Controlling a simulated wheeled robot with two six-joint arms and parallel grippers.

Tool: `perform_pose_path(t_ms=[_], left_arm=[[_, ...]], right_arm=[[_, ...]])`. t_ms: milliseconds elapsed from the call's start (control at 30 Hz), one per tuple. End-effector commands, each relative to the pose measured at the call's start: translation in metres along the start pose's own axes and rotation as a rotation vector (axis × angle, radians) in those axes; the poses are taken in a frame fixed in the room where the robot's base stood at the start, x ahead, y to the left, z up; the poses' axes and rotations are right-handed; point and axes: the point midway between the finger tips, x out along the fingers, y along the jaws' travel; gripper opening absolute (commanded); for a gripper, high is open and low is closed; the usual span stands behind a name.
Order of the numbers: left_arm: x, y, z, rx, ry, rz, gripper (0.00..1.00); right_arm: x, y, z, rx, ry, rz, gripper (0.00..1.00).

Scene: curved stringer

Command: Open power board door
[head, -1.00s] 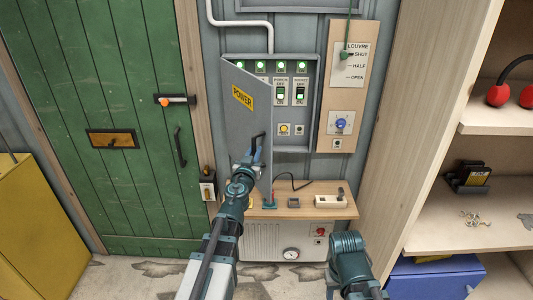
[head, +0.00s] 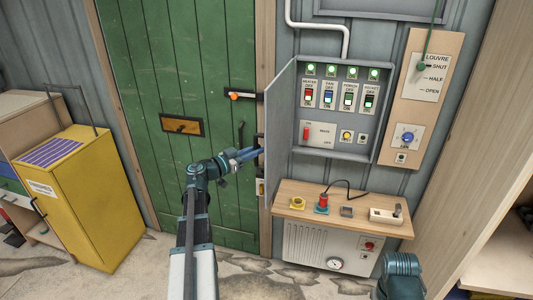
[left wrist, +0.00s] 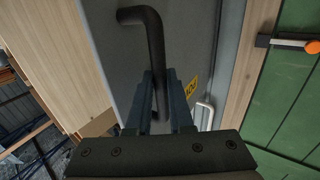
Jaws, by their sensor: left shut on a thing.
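The power board (head: 335,145) is a grey wall box with its inside showing in the head view. Its grey door (head: 280,115) is hinged on the left and stands wide open, almost edge-on to me. In the left wrist view the door's face (left wrist: 190,35) carries a black bar handle (left wrist: 150,40) and part of a yellow label (left wrist: 191,92). My left gripper (head: 256,151) is at the door's outer side, shut on the handle; its fingers (left wrist: 160,95) close around the handle's lower part. My right gripper is not in view; only a piece of my right arm shows.
Inside the box are green lamps (head: 342,71), several switches (head: 338,95) and a red switch (head: 306,131). A wooden shelf (head: 350,212) with small parts sits below. A green door (head: 190,80) is behind my left arm. A louvre panel (head: 424,85) is at the right.

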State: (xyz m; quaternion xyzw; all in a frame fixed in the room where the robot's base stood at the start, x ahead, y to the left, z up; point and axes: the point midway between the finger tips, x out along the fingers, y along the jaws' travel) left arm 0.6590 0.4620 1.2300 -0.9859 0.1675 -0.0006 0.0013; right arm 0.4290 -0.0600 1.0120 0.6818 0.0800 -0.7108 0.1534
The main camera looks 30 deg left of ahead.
Motion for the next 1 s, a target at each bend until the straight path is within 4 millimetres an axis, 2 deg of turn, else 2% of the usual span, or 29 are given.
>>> perform_pose_path(t_ms=[33, 200, 600, 633, 767, 800, 1000], left_arm=[[0.0001, -0.0065, -0.0008, -0.002, 0.003, -0.003, 0.0], [-0.0029, -0.0119, -0.0008, -0.002, 0.003, -0.003, 0.0], [-0.0032, -0.0126, -0.001, -0.002, 0.003, -0.003, 0.0], [-0.0031, -0.0125, -0.001, -0.002, 0.003, -0.003, 0.23], [-0.0034, -0.012, -0.0007, -0.002, 0.002, -0.002, 0.47], [-0.0035, -0.0118, -0.0006, -0.001, 0.002, -0.002, 0.5], [-0.0041, -0.0112, -0.0003, -0.001, 0.001, -0.001, 0.5]], right_arm=[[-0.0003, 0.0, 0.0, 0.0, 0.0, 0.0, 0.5], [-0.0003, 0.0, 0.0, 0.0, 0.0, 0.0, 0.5], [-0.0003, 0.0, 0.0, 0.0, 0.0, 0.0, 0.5], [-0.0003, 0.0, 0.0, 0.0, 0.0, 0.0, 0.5], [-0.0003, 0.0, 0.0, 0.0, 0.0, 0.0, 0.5], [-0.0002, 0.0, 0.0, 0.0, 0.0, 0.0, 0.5], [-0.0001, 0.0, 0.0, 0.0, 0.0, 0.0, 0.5]])
